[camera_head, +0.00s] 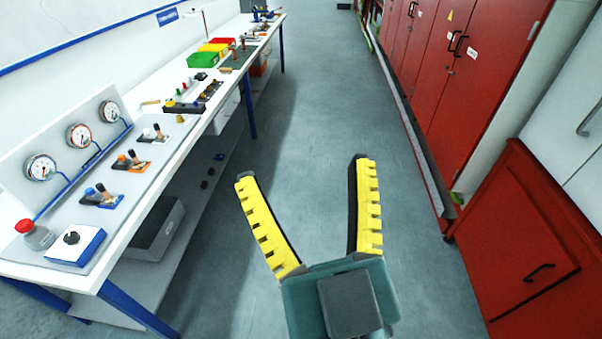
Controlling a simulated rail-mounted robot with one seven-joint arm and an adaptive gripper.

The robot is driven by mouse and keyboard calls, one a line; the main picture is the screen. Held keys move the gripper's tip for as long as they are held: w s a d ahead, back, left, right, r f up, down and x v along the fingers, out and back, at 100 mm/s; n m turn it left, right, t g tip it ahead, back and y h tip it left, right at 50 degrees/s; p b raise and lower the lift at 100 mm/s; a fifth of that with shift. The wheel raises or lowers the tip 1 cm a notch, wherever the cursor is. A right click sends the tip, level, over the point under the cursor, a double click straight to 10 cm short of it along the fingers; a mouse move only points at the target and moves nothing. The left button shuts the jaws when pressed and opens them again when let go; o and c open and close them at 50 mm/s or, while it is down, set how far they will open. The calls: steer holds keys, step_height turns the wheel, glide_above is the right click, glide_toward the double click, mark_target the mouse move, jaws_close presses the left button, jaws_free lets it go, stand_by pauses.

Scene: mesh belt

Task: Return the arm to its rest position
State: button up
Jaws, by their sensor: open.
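My gripper (305,209) is at the lower middle of the head camera view. Its two yellow, notched fingers are spread wide apart and nothing is between them. It hangs over the open floor of the aisle, apart from the bench on the left and the red cabinets on the right. Most of my arm behind the gripper is out of view.
A white workbench (190,143) with blue legs runs along the left, bearing gauges (78,136), valves and coloured bins (203,59). A grey box (157,228) sits on its lower shelf. Red cabinets (461,80) line the right. The grey floor (315,95) between is clear.

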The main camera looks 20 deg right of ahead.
step_height(320, 180, up, 21)
steer(key=p, duration=2)
steer(key=shift+f+p, duration=0.15)
steer(key=shift+p, duration=0.2)
